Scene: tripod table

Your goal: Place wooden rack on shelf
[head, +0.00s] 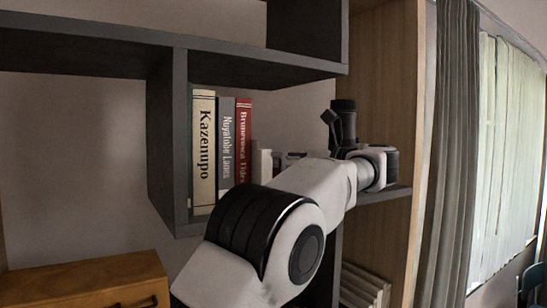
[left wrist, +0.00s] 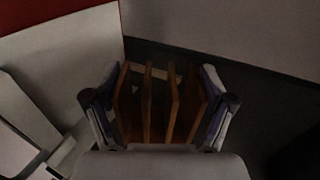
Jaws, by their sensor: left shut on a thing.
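The wooden rack (left wrist: 173,108), with several upright brown slats, is between the fingers of my left gripper (left wrist: 158,76) in the left wrist view. The fingers are shut on its two sides. The dark shelf (head: 393,193) shows in the head view, and its dark surface (left wrist: 262,100) lies around and beyond the rack in the wrist view. I cannot tell whether the rack touches it. In the head view my left arm reaches into the compartment and mostly hides the gripper and the rack. My right gripper is not in view.
Upright books stand left of my arm: Kazenupo (head: 203,150), a grey one (head: 226,145) and a red one (head: 244,140). A pale book block (left wrist: 72,62) is close left of the rack. A wooden side panel (head: 385,90) bounds the right. A wooden box (head: 80,285) is lower left.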

